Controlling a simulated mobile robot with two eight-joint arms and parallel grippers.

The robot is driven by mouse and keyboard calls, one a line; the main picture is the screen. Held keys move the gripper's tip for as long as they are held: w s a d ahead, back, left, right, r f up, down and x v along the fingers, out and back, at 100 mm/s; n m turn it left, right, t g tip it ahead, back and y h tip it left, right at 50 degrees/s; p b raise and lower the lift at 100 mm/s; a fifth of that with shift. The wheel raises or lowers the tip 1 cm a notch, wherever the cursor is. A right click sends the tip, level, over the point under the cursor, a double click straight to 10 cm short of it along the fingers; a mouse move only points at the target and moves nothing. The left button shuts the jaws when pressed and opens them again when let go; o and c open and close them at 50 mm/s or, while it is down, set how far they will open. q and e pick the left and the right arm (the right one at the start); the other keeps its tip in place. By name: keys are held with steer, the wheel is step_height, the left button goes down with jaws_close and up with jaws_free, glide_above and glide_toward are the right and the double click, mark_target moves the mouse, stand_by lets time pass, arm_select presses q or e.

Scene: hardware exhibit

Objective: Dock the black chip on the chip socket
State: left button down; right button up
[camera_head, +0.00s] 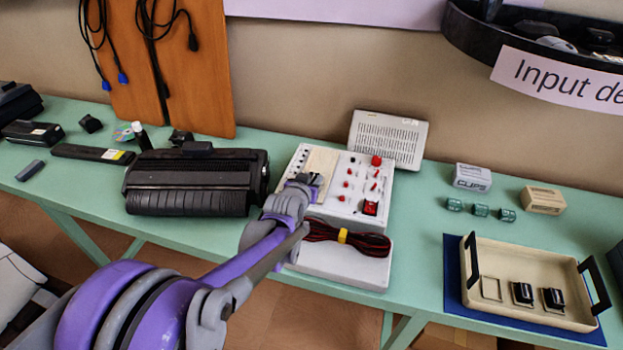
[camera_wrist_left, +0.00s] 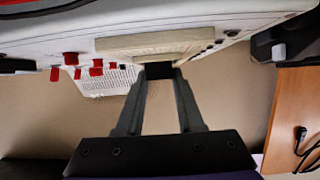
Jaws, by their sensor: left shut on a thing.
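My left gripper (camera_head: 310,183) reaches over the white board (camera_head: 340,212) from the lower left. In the left wrist view its two fingers (camera_wrist_left: 160,78) are shut on a small black chip (camera_wrist_left: 160,70). The chip is right at the edge of a beige block (camera_wrist_left: 165,43), which seems to be the chip socket; whether they touch I cannot tell. In the head view the beige block (camera_head: 322,161) lies on the left part of the board, just beyond the gripper. The gripper largely hides the chip there. My right gripper is not in view.
The board carries red knobs (camera_head: 376,160) and a red-black cable bundle (camera_head: 346,238). A grey vented box (camera_head: 388,139) stands behind it. A black printer-like unit (camera_head: 195,182) is close left. A beige tray (camera_head: 530,262) at right holds two black pieces and an empty frame.

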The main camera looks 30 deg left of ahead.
arm_select(q)
steer(key=c, duration=0.5)
jaws_free()
steer(key=shift+c, duration=0.2)
